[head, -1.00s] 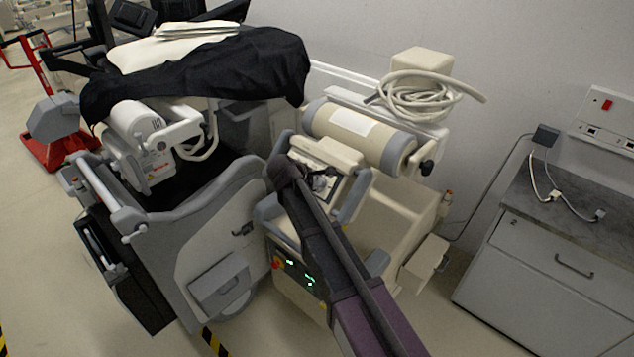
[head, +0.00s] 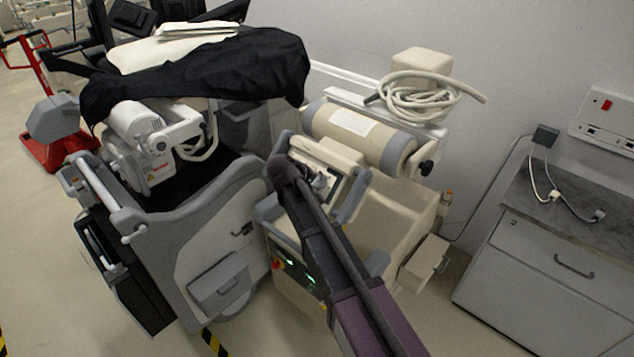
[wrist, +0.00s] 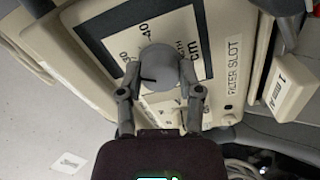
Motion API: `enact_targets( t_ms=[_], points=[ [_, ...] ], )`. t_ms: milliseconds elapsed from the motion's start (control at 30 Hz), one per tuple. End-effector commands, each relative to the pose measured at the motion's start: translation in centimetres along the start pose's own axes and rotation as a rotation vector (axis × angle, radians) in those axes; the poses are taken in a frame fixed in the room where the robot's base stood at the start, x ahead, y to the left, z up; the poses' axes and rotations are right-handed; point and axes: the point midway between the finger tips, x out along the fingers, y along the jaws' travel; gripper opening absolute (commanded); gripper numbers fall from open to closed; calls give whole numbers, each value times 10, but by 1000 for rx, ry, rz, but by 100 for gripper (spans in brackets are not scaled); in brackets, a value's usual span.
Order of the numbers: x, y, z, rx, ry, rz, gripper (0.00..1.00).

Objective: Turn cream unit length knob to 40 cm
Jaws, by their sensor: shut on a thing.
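The cream unit (head: 405,208) stands against the wall in the head view, right of the grey covered cart. In the wrist view its length knob (wrist: 161,66) is a round grey dial on a cream panel (wrist: 222,45), with a dark pointer line facing left. The figures 30 and 40 and the letters "cm" show around it; the pointer lies below the 30, away from the 40. My gripper (wrist: 160,74) is shut on the knob, one finger on each side. In the head view my arm hides the knob and most of my gripper.
A label reading "FILTER SLOT" and a cream block (wrist: 292,92) lie right of the knob. A cream cylinder (head: 352,133) and coiled hose (head: 420,97) sit above the unit's panel. The grey cart (head: 205,245) stands close on the left; a drawer cabinet (head: 555,260) is at right.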

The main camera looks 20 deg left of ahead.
Motion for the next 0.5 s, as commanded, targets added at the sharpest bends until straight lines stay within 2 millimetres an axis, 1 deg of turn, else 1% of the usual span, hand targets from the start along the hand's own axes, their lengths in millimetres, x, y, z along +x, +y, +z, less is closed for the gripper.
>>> enact_targets(
  t_ms=[500],
  points=[
    [0,0,2,490,-4,-2,0]
  ],
)
